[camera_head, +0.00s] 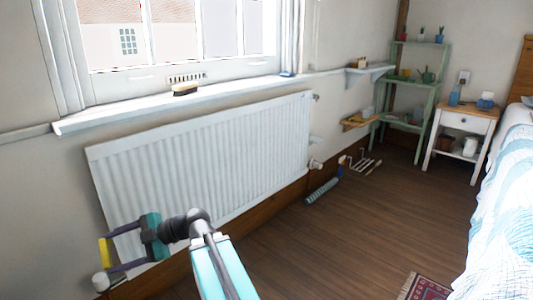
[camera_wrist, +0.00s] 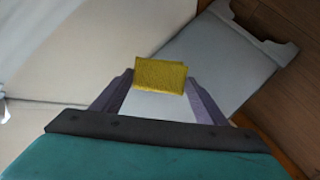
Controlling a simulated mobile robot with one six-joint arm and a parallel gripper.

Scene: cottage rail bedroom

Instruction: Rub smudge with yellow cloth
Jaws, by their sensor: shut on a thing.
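My gripper (camera_head: 108,254) is at the lower left of the head view, beside the lower left end of the white radiator. Its two fingers are shut on a folded yellow cloth (camera_head: 105,252). In the wrist view the yellow cloth (camera_wrist: 160,75) sits between the fingertips of my gripper (camera_wrist: 158,92), with a pale wall surface behind and to the left. I cannot tell whether the cloth touches a surface. I cannot make out a smudge in either view; the cloth and gripper may hide it.
The radiator (camera_head: 205,155) stands under a window sill (camera_head: 140,112) that holds a brush (camera_head: 184,90). A green shelf (camera_head: 411,88), a white nightstand (camera_head: 465,124) and a bed (camera_head: 510,215) are to the right.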

